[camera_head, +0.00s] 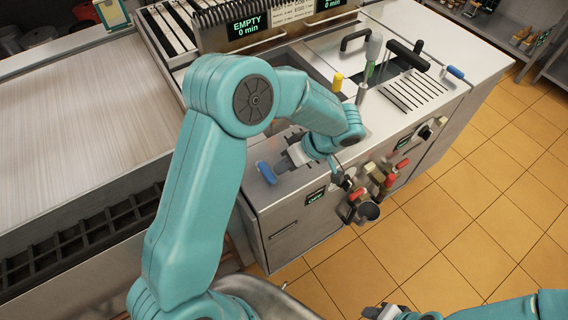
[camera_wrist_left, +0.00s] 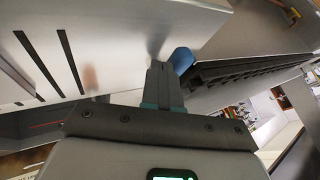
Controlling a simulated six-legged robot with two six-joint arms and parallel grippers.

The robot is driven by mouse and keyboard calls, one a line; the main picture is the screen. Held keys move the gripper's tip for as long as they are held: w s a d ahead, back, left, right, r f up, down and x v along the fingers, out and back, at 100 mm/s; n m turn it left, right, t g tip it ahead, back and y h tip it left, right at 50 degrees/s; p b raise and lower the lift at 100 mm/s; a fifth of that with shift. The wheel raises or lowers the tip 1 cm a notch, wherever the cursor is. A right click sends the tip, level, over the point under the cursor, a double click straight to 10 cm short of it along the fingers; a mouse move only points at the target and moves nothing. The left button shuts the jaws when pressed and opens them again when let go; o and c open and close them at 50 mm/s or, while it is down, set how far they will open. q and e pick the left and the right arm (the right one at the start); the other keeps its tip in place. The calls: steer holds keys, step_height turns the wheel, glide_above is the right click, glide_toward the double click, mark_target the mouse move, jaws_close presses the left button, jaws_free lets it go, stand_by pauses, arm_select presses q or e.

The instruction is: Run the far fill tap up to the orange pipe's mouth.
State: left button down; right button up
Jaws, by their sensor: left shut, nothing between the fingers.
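Two blue handles sit on the steel unit: a near one (camera_head: 265,172) at its left front corner and a far one (camera_head: 455,72) on the right of its top. I cannot tell whether either belongs to the far fill tap. No orange pipe mouth can be made out. My left gripper (camera_head: 283,165) is shut and empty beside the near blue handle. In the left wrist view its closed fingers (camera_wrist_left: 162,72) are close to a blue piece (camera_wrist_left: 181,60); contact is unclear. My right gripper (camera_head: 384,312) is at the bottom edge, partly cut off.
Red-handled fittings (camera_head: 365,194) and a small metal cup (camera_head: 368,211) are on the unit's front. A slatted grill (camera_head: 414,91), a black handle (camera_head: 408,55) and a yellow knob (camera_head: 337,81) are on top. A display (camera_head: 247,27) reads EMPTY, 0 min. Tiled floor (camera_head: 440,220) is clear at right.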

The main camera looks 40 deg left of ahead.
arm_select(q)
steer(key=shift+s, duration=0.1)
steer(key=shift+s, duration=0.1)
steer(key=shift+d+b, duration=0.1)
steer(key=shift+b, duration=0.4)
steer(key=shift+m, duration=0.4)
